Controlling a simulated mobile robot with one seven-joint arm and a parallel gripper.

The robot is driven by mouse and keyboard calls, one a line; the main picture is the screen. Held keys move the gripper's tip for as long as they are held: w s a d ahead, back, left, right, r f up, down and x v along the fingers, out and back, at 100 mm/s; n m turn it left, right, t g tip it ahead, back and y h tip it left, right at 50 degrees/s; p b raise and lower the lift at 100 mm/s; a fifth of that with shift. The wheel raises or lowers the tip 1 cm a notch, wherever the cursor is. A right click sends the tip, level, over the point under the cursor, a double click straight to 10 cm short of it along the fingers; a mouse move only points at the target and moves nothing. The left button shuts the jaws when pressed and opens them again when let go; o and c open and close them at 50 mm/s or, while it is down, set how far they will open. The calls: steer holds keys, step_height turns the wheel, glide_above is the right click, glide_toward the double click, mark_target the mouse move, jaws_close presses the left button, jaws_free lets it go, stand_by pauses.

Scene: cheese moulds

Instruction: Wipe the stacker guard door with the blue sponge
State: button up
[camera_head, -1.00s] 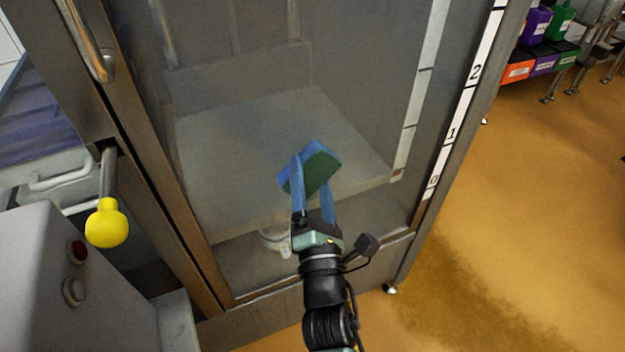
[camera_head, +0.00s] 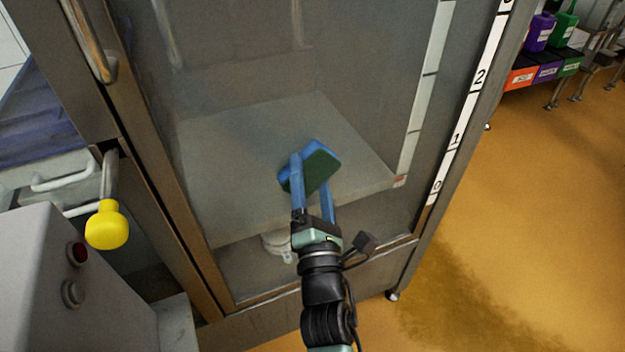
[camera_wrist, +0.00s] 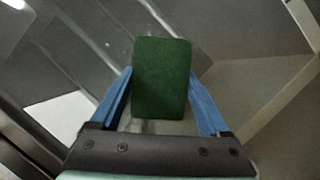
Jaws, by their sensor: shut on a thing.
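The blue sponge (camera_head: 316,168) has a dark green pad on the side that faces the head camera. My gripper (camera_head: 312,180) is shut on it, with one blue finger at each side. In the wrist view the sponge's green face (camera_wrist: 162,78) stands upright between the two fingers. The stacker guard door (camera_head: 235,70) is a large clear panel in a metal frame. The sponge is in front of its lower middle part; whether it touches the panel I cannot tell. The panel looks hazy in places.
A yellow knob (camera_head: 107,225) on a lever and a grey control box (camera_head: 60,290) with a red button stand at the left. A metal door handle (camera_head: 92,42) is at upper left. Coloured containers (camera_head: 540,32) stand at the far right. The yellow floor (camera_head: 530,220) at right is clear.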

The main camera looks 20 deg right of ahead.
steer(key=shift+w, duration=0.3)
steer(key=shift+r, duration=0.1)
